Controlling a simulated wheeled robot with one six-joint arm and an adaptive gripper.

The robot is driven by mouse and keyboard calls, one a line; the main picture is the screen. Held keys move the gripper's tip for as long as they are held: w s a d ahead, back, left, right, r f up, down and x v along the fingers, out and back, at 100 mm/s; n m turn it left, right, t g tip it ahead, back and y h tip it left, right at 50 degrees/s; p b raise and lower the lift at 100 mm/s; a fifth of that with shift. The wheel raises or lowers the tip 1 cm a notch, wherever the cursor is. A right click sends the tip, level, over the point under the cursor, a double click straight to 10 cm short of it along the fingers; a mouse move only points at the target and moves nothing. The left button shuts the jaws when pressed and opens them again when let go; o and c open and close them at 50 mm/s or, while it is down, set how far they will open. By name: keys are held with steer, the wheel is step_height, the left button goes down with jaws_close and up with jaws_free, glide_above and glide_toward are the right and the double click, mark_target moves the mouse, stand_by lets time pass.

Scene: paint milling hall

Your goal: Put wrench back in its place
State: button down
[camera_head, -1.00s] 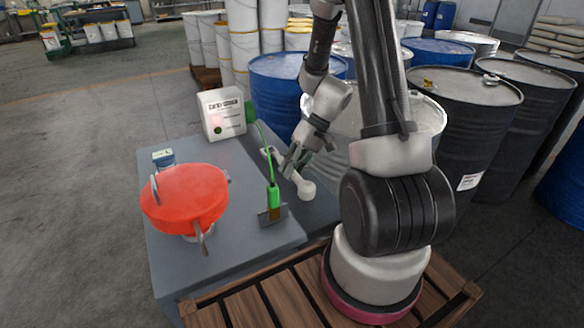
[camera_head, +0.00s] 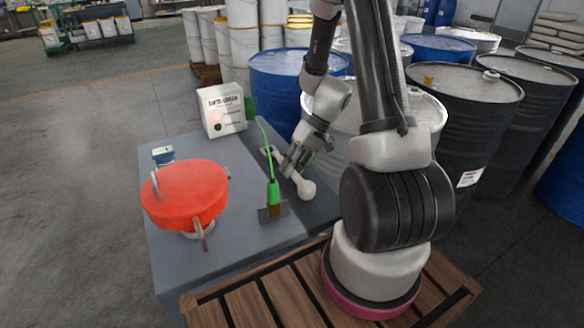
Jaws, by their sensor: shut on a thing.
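A pale grey wrench (camera_head: 305,188) with a rounded head is at the right side of the grey table (camera_head: 240,250), over its darker strip (camera_head: 318,208). My gripper (camera_head: 289,168) reaches down from the upper right and is shut on the wrench's handle. The rounded head sticks out toward the front right. A pale end shows behind the fingers at the back left. The fingers hide the middle of the wrench. I cannot tell whether it touches the surface.
A red round lid or vessel (camera_head: 187,193) with handles stands at the table's left. A green upright tool (camera_head: 273,192) on a dark bracket, with a green cable, stands just left of the wrench. A white box (camera_head: 221,110) is behind. Drums (camera_head: 285,85) crowd the back.

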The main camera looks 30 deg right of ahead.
steer(key=shift+f, duration=0.1)
steer(key=c, duration=1.2)
jaws_free()
steer(key=v, duration=1.2)
